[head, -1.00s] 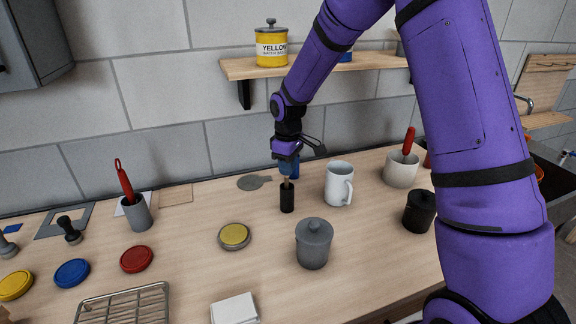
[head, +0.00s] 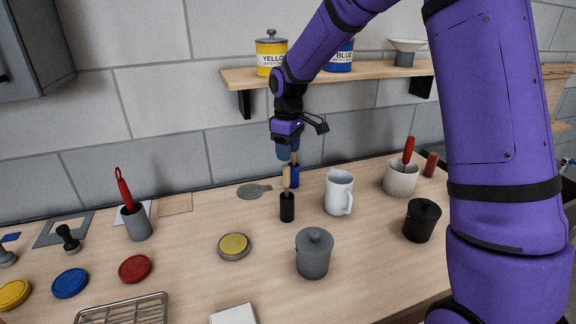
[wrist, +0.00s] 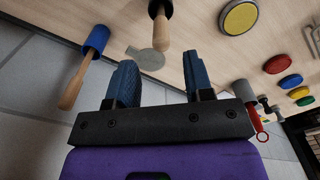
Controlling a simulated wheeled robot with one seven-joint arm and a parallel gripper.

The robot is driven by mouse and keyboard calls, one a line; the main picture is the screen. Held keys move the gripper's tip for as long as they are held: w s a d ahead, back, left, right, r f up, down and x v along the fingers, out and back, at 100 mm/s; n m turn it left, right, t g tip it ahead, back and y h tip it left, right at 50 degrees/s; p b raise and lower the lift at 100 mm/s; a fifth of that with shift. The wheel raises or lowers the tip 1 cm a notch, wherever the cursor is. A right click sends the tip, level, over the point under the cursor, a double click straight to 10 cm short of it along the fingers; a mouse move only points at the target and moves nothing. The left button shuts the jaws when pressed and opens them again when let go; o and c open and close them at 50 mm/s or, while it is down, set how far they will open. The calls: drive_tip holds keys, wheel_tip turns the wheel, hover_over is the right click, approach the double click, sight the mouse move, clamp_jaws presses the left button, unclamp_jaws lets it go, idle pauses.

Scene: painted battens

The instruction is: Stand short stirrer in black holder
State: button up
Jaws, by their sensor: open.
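The black holder (head: 287,208) stands upright on the counter, and a short wooden stirrer (head: 287,180) stands in it, nearly upright. In the wrist view the black holder (wrist: 154,9) and its stirrer (wrist: 161,34) show at the top, beyond the fingers. My gripper (head: 288,152) is just above the stirrer's top, with its blue fingers apart. The wrist view shows the gripper (wrist: 160,78) open and empty between the fingers. Just behind stands a blue holder (head: 294,182) with another wooden stirrer, seen more fully in the wrist view (wrist: 77,83).
A white mug (head: 338,193) stands right of the black holder, and a grey lidded pot (head: 314,254) in front. A black pot (head: 421,220) and a cream crock (head: 400,178) are farther right. A shelf (head: 350,77) with tins is above. A yellow-topped tin (head: 233,246) lies left.

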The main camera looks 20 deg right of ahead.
drive_tip(key=shift+r, duration=1.9)
drive_tip(key=s+d+r+m+t, duration=0.1)
drive_tip(key=s+d+r+m, duration=0.1)
drive_tip(key=s+r, duration=0.55)
drive_tip(key=s+d+r+m+t, duration=0.25)
drive_tip(key=s+r, duration=0.25)
drive_tip(key=s, duration=0.5)
drive_tip(key=s+d+m+t, duration=0.1)
drive_tip(key=s+m, duration=0.3)
drive_tip(key=s, duration=1.3)
drive_tip(key=shift+s+d+r+t, duration=0.2)
drive_tip(key=shift+d+t, duration=0.15)
drive_tip(key=shift+d, duration=0.2)
drive_tip(key=shift+m, duration=0.25)
